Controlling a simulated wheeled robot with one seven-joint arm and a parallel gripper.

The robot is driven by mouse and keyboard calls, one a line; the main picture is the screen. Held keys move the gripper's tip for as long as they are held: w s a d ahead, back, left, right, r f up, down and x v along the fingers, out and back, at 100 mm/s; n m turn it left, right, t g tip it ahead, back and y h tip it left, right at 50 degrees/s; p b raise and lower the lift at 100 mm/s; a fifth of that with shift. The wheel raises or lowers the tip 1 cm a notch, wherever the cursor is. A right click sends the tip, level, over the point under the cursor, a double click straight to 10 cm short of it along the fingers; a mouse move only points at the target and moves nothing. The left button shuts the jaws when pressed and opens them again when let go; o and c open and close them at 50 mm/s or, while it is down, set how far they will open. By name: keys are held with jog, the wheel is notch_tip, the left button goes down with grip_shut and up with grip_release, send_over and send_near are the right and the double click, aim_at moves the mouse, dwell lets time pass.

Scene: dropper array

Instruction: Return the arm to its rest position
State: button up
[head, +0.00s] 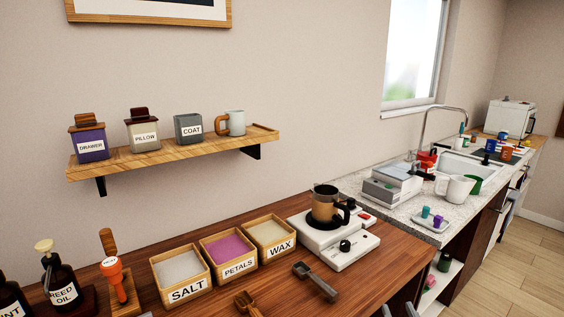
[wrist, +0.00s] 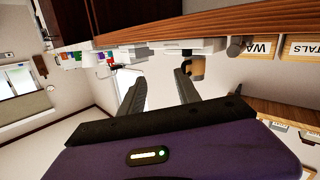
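My gripper (wrist: 158,85) shows in the wrist view with its two dark fingers spread apart and nothing between them. Its purple body with a small lit panel fills the bottom of that view. The wrist picture is upside down, with the wooden counter (wrist: 200,30) along its top. In the head view, two small dark tips show at the bottom edge, right of the wooden counter (head: 375,270); I cannot tell for certain that they are my fingers. The rest of my arm is not clearly in view.
A hot plate (head: 345,250) bears a dark pot (head: 325,208). Bins of salt (head: 187,290), petals (head: 238,268) and wax (head: 283,251) stand beside it. A wall shelf (head: 115,165) holds canisters and a mug. A stone counter (head: 400,208) with a sink lies right; open floor is beyond.

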jog(key=s+a+g, duration=0.1)
jog(key=s+a, duration=0.2)
jog(key=s, duration=1.9)
jog(key=s+a+r+g+y, duration=0.1)
jog(key=s+a, duration=0.2)
jog(key=s, duration=1.9)
jog(key=shift+s+a+r+m, duration=0.15)
jog(key=shift+a+r+m, duration=0.05)
jog(key=shift+m, duration=0.2)
